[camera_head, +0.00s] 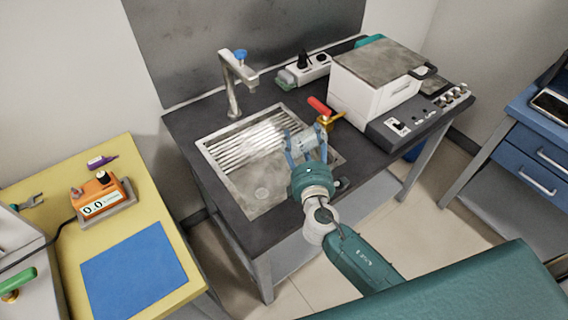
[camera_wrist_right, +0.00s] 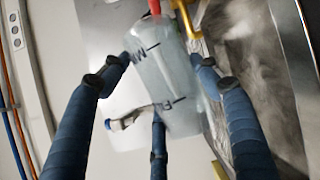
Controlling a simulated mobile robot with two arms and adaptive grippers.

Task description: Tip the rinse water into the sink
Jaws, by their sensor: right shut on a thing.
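My right gripper (camera_head: 306,148) is shut on a clear, bluish container (camera_head: 302,139) over the right side of the sink (camera_head: 228,172). In the right wrist view the container (camera_wrist_right: 168,85) has dark marks on its wall and sits between the blue fingers of the gripper (camera_wrist_right: 165,85). It looks tilted there. I cannot tell whether water is in it or flowing out. The metal sink has a ribbed part at the back and a drain (camera_head: 262,193) near the front. My left gripper is not in view.
A tap (camera_head: 234,85) with a blue knob stands behind the sink. A red-handled brass valve (camera_head: 322,110) is close to the container. A white box device (camera_head: 372,98) stands to the right. A yellow table (camera_head: 135,165) with an orange meter (camera_head: 100,196) is at left.

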